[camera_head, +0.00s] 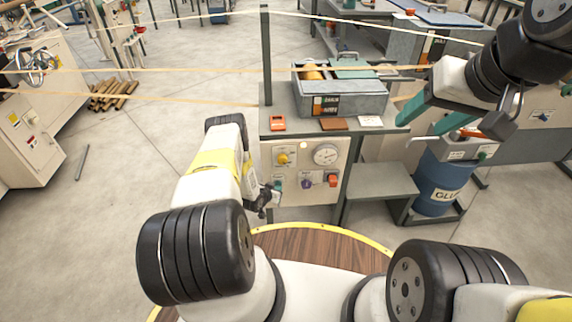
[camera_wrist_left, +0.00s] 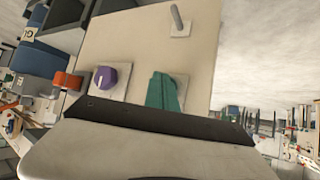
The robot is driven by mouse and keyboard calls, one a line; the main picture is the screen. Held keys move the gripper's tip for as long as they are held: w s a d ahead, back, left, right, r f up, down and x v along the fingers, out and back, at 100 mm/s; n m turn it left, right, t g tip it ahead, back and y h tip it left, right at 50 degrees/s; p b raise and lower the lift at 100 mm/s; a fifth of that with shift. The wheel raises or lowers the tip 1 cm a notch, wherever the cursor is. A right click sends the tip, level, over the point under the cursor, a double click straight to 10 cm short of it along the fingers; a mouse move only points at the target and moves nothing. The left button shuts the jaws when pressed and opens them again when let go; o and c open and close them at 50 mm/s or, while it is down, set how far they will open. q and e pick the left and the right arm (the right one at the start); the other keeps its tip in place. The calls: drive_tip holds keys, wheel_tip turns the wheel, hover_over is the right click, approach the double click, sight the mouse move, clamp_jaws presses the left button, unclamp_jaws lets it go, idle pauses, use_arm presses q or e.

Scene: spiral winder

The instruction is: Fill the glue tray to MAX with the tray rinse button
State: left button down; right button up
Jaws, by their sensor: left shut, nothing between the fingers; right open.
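The grey tray box (camera_head: 362,104) stands on the machine's top with a label on its front; I cannot read a MAX mark or a glue level. My left gripper (camera_head: 278,185) is shut and empty at the panel's lower left. In the left wrist view its teal fingers (camera_wrist_left: 163,88) cover most of a square white plate; whether they touch is unclear. My right gripper (camera_head: 424,127) is open and empty, right of the machine.
A blue glue drum (camera_head: 438,183) stands under the right arm. A grey step (camera_head: 383,179) is between it and the panel. An orange box (camera_head: 278,123) and small plates lie on the machine's ledge. A metal lever (camera_wrist_left: 178,22) stands out near the fingers. Open floor lies left.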

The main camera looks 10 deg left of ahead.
use_arm(q)
drive_tip(key=shift+w+a, duration=0.1)
drive_tip(key=shift+w, duration=0.35)
idle(1.9)
drive_tip(key=shift+s, duration=0.1)
idle(1.5)
drive_tip(key=shift+s+d, duration=0.25)
drive_tip(key=shift+s, duration=0.5)
drive_tip(key=shift+s, duration=0.1)
drive_tip(key=shift+s+d, duration=0.2)
drive_tip(key=shift+s, duration=0.6)
drive_tip(key=shift+s+d, duration=0.25)
drive_tip(key=shift+s, duration=0.5)
drive_tip(key=shift+s+d, duration=0.2)
drive_tip(key=shift+s, duration=0.6)
idle(0.9)
